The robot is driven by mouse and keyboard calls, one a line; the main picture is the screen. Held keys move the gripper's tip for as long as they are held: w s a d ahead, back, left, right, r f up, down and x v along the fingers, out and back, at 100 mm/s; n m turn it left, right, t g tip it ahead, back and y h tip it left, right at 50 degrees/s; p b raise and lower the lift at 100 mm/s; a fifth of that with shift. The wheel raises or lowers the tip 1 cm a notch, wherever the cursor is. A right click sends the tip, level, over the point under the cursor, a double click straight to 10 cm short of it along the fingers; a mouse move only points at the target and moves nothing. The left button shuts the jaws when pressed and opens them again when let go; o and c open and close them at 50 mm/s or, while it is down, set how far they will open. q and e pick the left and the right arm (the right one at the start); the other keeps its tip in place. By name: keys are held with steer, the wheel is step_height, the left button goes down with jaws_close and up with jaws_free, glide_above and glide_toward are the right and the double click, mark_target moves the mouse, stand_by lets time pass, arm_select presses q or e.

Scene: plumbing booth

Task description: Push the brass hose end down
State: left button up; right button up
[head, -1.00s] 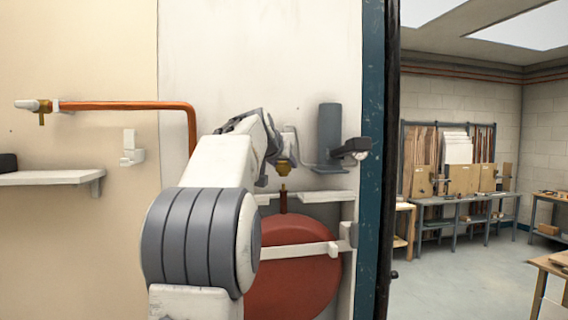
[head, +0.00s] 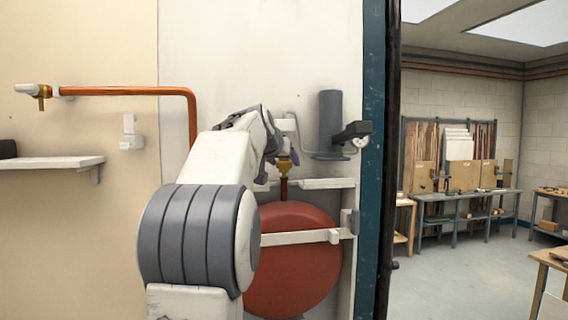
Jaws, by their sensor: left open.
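The brass hose end (head: 284,167) sits upright right on top of the thin copper-brown stem (head: 284,188) of a round red tank (head: 298,262). No gap shows between hose end and stem. My left gripper (head: 272,152) is just left of and above the hose end, partly hidden behind my own forearm. It is open. I cannot tell whether its fingers touch the hose end. A pale fitting (head: 288,136) shows above the brass. My right gripper is not in view.
A white strap (head: 292,239) crosses the tank. A grey cylinder (head: 330,122) and a black piece with a round white face (head: 352,134) are on the wall at right. A copper pipe (head: 130,91) and a shelf (head: 50,163) are at left. A dark blue post (head: 370,220) edges the booth.

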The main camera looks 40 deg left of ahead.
arm_select(q)
steer(key=b+v, duration=0.2)
steer(key=v, duration=0.8)
steer(key=shift+b, duration=0.3)
steer(key=shift+f, duration=0.1)
steer(key=d+f+m+g+h, duration=0.3)
steer(key=d+f+h, duration=0.1)
steer(key=d+f, duration=0.9)
steer(key=d+f+m+g+h, duration=0.2)
steer(key=d+f+h, duration=0.1)
steer(key=d+f, duration=1.05)
steer(key=s+d+f+m+g, duration=0.25)
steer(key=s+d+f, duration=0.35)
steer(key=d, duration=0.4)
steer(key=s+d+f+m+g, duration=0.1)
steer(key=s+f+m+g, duration=0.1)
steer(key=s+f, duration=0.4)
steer(key=s+d+f+m+g+y, duration=0.1)
steer(key=s+f, duration=0.6)
steer(key=s, duration=0.8)
steer(key=shift+d+m+g, duration=0.55)
steer(key=shift+m+g, duration=0.1)
steer(key=shift+g, duration=0.3)
